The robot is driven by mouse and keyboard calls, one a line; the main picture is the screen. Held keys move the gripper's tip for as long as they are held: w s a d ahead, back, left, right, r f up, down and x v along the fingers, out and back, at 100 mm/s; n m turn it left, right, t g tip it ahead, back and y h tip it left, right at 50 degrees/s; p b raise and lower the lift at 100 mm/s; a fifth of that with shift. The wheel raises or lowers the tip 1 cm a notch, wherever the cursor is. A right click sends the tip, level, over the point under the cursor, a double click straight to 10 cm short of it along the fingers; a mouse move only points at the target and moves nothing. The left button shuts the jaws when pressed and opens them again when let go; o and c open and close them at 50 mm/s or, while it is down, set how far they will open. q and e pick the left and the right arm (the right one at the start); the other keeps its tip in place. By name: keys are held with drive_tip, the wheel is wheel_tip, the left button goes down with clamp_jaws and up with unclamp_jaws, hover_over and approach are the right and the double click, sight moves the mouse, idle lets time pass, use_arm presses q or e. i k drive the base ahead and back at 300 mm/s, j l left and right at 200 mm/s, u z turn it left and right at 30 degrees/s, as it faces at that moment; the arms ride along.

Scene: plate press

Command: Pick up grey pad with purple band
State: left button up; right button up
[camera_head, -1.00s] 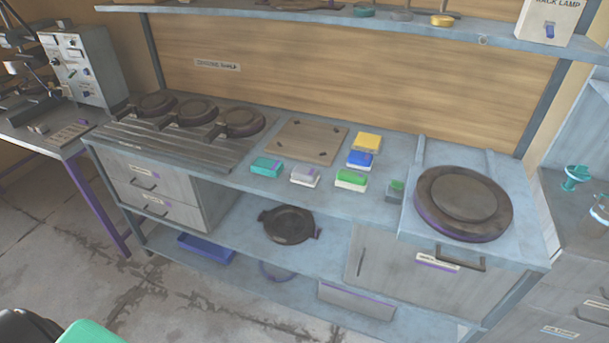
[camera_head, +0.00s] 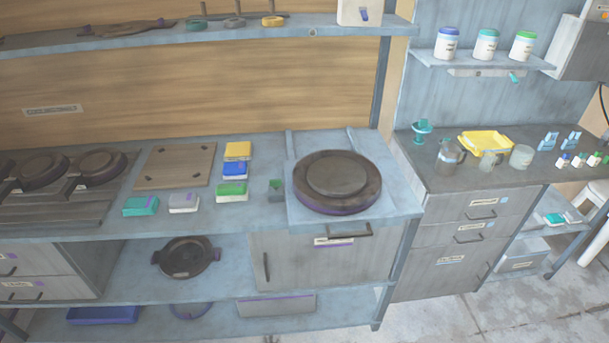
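A small grey pad (camera_head: 184,202) with a purple band lies on the blue-grey workbench, toward its front edge. A teal pad (camera_head: 141,206) lies to its left and a green pad (camera_head: 231,191) to its right. A blue pad (camera_head: 235,170) and a yellow pad (camera_head: 237,151) lie behind the green one. Neither of my grippers shows in the head view.
A round dark plate press (camera_head: 337,182) stands on the bench's right end. A wooden board (camera_head: 175,166) lies behind the pads. Dark round pans (camera_head: 97,168) rest on a ribbed rack at left. A shelf (camera_head: 130,37) runs above the bench.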

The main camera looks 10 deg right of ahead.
sight(183, 202)
drive_tip(key=i+j, duration=0.8)
drive_tip(key=j, duration=0.15)
